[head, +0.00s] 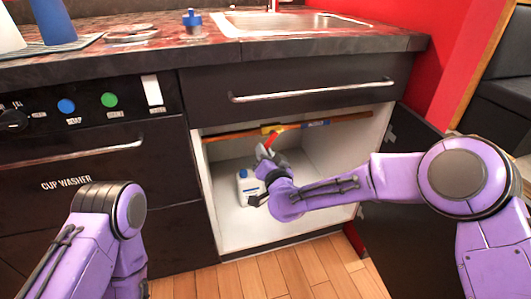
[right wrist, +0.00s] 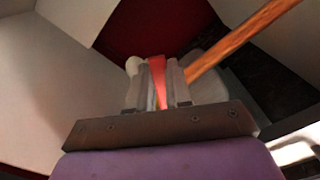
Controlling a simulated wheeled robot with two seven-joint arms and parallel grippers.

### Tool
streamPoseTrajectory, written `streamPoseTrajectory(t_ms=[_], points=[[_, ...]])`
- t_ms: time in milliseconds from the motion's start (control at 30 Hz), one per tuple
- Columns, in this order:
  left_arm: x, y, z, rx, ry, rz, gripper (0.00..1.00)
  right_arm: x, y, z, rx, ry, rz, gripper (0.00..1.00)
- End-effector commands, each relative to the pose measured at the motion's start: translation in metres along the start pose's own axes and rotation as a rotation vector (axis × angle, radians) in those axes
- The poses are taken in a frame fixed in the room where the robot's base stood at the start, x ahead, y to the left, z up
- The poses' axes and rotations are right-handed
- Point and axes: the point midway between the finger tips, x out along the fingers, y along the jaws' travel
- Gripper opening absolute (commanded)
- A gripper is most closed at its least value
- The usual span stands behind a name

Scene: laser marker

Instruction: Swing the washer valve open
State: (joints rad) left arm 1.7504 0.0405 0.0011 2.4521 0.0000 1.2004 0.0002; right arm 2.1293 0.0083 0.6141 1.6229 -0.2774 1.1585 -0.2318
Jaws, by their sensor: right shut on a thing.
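The washer valve is on a copper pipe (head: 235,133) that runs across the upper back of the open cabinet under the sink. Its body (head: 268,129) is yellow and its lever (head: 271,142) is red. My right gripper (head: 264,152) reaches into the cabinet at the lever. In the right wrist view, the fingers (right wrist: 156,88) are closed on the red lever (right wrist: 157,68), and the pipe (right wrist: 235,42) slants up to the right beside them. Part of the lever is hidden between the fingers. My left arm shows at lower left, but its gripper is out of view.
A white jug (head: 248,187) with a blue cap stands on the cabinet floor by my right wrist. The dark cabinet door (head: 395,215) is open on the right. A drawer with a metal handle (head: 310,91) is above. The cup washer (head: 75,165) is at left.

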Motion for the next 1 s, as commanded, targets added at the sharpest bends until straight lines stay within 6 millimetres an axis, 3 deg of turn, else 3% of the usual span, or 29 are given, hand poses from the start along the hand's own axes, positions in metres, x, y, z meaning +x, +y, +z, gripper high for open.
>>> streamPoseTrajectory(t_ms=[267,300,367,700,767,1000], points=[[0.0,0.0,0.0,0.0,0.0,0.0,0.32,-0.001,0.0,0.002,-0.001,-0.005,-0.001,0.0],[0.0,0.0,0.0,0.0,0.0,0.0,0.32,-0.001,0.0,0.002,-0.001,-0.005,-0.001,0.29],[0.0,0.0,0.0,0.0,0.0,0.0,0.32,-0.001,0.0,0.002,-0.001,-0.004,-0.001,0.45],[-0.002,0.0,-0.001,0.0,0.0,0.0,0.32,-0.005,-0.001,0.0,-0.002,-0.001,-0.001,0.45],[-0.005,0.0,-0.002,0.0,0.001,0.0,0.32,-0.014,-0.002,-0.001,-0.002,-0.003,-0.001,0.45],[-0.016,-0.002,-0.007,0.001,0.002,0.0,0.32,-0.071,-0.003,-0.001,-0.003,-0.006,-0.002,0.45]])
